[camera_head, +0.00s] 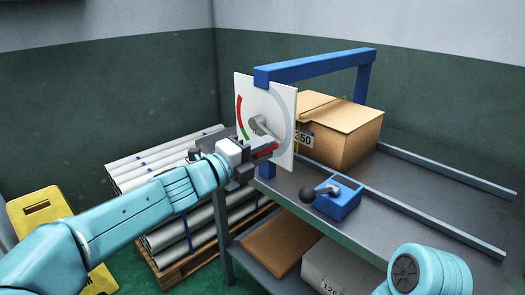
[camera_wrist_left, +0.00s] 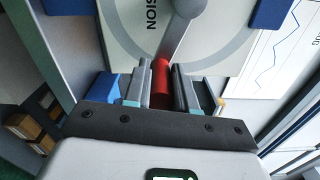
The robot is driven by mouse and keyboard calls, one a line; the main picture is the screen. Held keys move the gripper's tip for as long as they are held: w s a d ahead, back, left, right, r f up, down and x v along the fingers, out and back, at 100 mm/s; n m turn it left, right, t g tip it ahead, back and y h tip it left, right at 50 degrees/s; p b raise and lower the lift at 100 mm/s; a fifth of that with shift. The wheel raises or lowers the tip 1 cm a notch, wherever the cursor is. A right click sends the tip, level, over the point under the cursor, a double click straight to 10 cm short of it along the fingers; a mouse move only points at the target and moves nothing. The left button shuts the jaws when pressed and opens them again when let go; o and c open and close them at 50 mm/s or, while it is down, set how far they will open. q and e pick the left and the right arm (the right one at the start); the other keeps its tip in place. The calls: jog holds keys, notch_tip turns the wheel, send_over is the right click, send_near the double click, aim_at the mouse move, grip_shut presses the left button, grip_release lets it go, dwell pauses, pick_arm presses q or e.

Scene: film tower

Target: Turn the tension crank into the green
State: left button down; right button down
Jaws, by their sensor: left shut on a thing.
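The tension dial is a white upright plate (camera_head: 284,98) with a red arc on its left side and a grey ring, hung on the blue frame. A grey crank arm (camera_head: 258,125) runs from its hub, and in the left wrist view the crank arm (camera_wrist_left: 181,30) leads down to a red handle (camera_wrist_left: 161,75). My left gripper (camera_head: 262,151) is at the lower front of the plate. In the wrist view the left gripper (camera_wrist_left: 162,90) has its fingers on both sides of the red handle, shut on it. My right gripper is out of view.
A blue frame (camera_head: 315,66) stands on the grey bench (camera_head: 390,180). A cardboard box (camera_head: 345,130) is behind the plate. A blue block with a black-knobbed lever (camera_head: 342,198) sits in front. White rolls (camera_head: 150,165) on a pallet and a yellow sign (camera_head: 40,208) are at the left.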

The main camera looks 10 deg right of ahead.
pick_arm(q)
jog(key=shift+f, duration=0.1)
jog(key=c, duration=1.1)
grip_release()
jog(key=shift+s, duration=0.1)
jog(key=shift+o, duration=0.9)
jog(key=shift+s, duration=0.1)
jog(key=v, duration=1.6)
jog(key=shift+a, duration=0.2)
